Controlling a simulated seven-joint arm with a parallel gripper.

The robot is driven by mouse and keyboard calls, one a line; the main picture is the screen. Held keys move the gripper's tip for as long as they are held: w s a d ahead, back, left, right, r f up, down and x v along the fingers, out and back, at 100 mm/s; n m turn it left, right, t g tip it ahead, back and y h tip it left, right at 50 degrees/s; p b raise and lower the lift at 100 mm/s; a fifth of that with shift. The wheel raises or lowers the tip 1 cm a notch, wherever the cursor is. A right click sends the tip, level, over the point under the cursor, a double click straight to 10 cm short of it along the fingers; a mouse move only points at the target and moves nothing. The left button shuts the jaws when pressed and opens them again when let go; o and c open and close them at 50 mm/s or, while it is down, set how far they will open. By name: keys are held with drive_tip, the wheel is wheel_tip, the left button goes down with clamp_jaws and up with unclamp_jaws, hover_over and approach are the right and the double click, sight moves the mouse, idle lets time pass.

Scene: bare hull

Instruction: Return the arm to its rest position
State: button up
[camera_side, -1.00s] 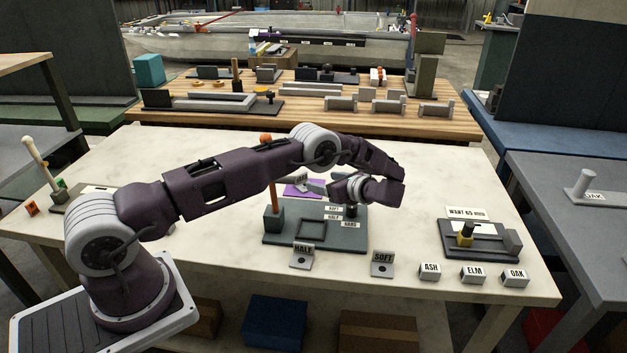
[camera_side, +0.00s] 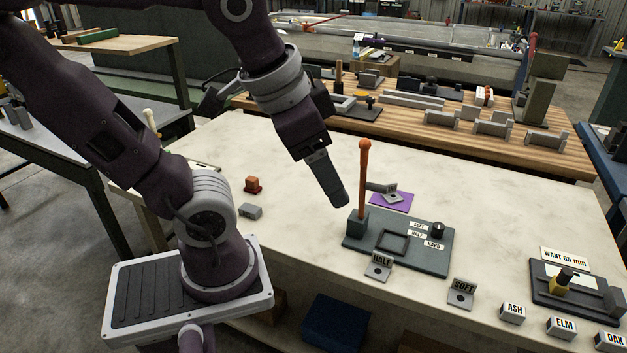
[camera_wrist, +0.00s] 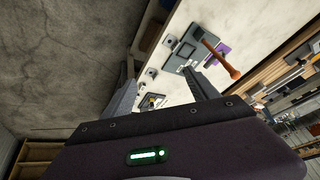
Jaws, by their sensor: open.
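My gripper (camera_side: 338,198) points down and slightly right above the pale table (camera_side: 300,215), to the left of an orange lever (camera_side: 364,185). In the wrist view my gripper (camera_wrist: 158,76) shows two grey fingers spread well apart. Nothing is between them. The lever, seen in the wrist view (camera_wrist: 222,62), lies beyond the right finger, with a gap between them. I cannot tell the gripper's exact height above the table.
The lever stands upright on a grey plate (camera_side: 430,262) with a square frame. A purple mat (camera_side: 402,205) lies behind it.

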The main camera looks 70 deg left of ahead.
drive_tip(key=shift+s+d+f+n+t+h, duration=0.15)
drive_tip(key=shift+s+d+f+n, duration=0.15)
drive_tip(key=shift+s, duration=0.25)
drive_tip(key=shift+s+d+f+n+t+h, duration=0.2)
drive_tip(key=shift+s+d, duration=0.2)
drive_tip(key=shift+s, duration=0.15)
drive_tip(key=shift+r, duration=0.1)
idle(0.3)
